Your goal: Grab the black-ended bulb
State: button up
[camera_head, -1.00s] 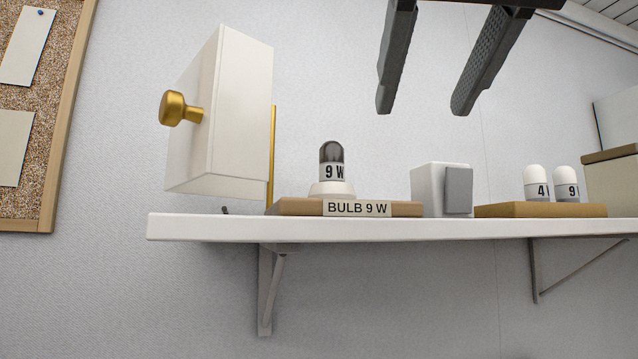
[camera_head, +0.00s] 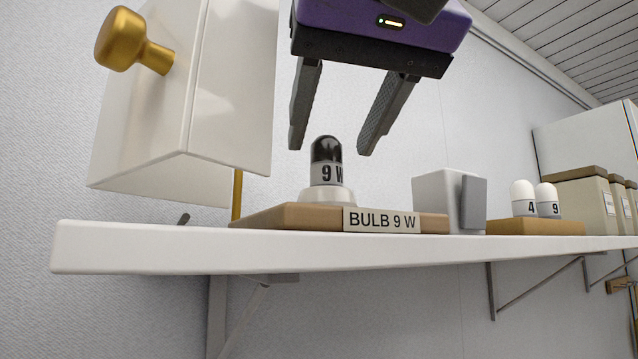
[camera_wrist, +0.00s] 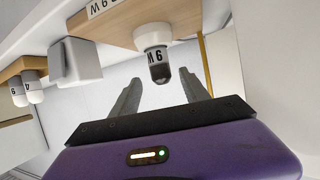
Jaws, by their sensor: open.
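The black-ended bulb (camera_head: 327,162) stands upright in a white socket (camera_head: 326,194) on a wooden base (camera_head: 285,216) labelled "BULB 9 W". Its body carries a "9 W" band and its dark end points up. My gripper (camera_head: 329,150) is open and empty, its fingers pointing down above the bulb, with the bulb's top near fingertip height and between them in the head view. In the wrist view the bulb (camera_wrist: 157,66) shows beyond the gap between the fingertips (camera_wrist: 161,92). I see no contact.
A white cabinet door (camera_head: 190,95) with a gold knob hangs close to the left of the bulb. A white block (camera_head: 437,200) with a grey plate stands to the right. Two white-topped bulbs (camera_head: 535,199) stand on another wooden base. The white shelf (camera_head: 330,250) carries them.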

aim_at(320, 171)
jog(key=shift+f+x, duration=0.15)
jog(key=shift+x, duration=1.35)
jog(key=shift+f+x, duration=0.1)
jog(key=shift+x, duration=1.4)
jog(key=shift+s+a, duration=0.1)
jog(key=shift+s, duration=0.05)
grip_shut()
